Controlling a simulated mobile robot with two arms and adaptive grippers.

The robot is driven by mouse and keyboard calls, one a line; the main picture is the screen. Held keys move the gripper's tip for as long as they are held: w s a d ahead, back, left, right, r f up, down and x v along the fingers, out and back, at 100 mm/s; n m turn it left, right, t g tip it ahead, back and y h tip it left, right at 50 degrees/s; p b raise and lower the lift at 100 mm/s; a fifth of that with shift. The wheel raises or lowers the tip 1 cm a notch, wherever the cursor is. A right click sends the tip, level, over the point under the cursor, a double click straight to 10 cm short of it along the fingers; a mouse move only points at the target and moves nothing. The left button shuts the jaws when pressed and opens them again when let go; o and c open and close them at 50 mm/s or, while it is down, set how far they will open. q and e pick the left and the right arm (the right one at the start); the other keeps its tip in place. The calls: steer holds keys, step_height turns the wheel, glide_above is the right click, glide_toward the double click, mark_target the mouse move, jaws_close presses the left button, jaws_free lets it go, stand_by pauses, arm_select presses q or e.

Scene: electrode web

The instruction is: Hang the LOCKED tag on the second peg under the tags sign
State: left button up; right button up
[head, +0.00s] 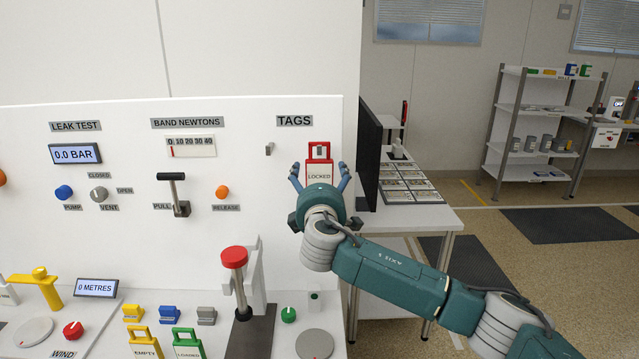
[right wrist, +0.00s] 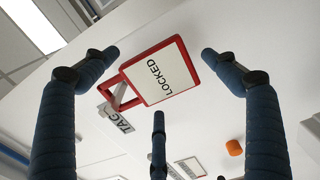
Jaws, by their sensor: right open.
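The red-framed white LOCKED tag (head: 319,161) is upright against the white panel, below and right of the TAGS sign (head: 294,121). It also shows in the right wrist view (right wrist: 160,72), with its red handle towards the sign. A bare peg (head: 269,148) sticks out to the left, under the sign. My right gripper (head: 320,176) is open in front of the tag, its blue fingers spread on both sides. In the right wrist view the fingers (right wrist: 160,80) appear clear of the tag. My left gripper is not in view.
The panel (head: 120,245) carries a lever, knobs and displays on the left. A green LOADED tag (head: 187,343) and a yellow EMPTY tag (head: 145,343) stand below. A dark monitor (head: 368,150) and a table (head: 440,217) are close on the right.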

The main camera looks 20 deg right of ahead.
steer(key=v, duration=1.1)
steer(key=s+a+f+m+g+y, duration=0.2)
steer(key=s+f+m+g, duration=0.15)
steer(key=s+f, duration=0.7)
steer(key=s+a+f+m+g+y, duration=0.15)
steer(key=s+f+g, duration=0.35)
steer(key=f, duration=1)
steer(key=s+d+f+m+g+y, duration=0.1)
steer(key=s+f+m+g, duration=0.2)
steer(key=s, duration=0.6)
steer(key=s+d+f+m, duration=0.1)
steer(key=s+f+m, duration=0.1)
steer(key=s+f, duration=0.45)
steer(key=s+d+f+m+g+y, duration=0.1)
steer(key=s+d+f+m+g, duration=0.15)
steer(key=s, duration=0.75)
steer(key=s+f+g, duration=0.1)
steer(key=s+f, duration=0.2)
steer(key=f, duration=2.4)
steer(key=s+d+f+g, duration=0.1)
steer(key=s+d+f, duration=0.1)
steer(key=s+f, duration=1.5)
steer(key=shift+s+b, duration=0.2)
steer(key=shift+b, duration=0.25)
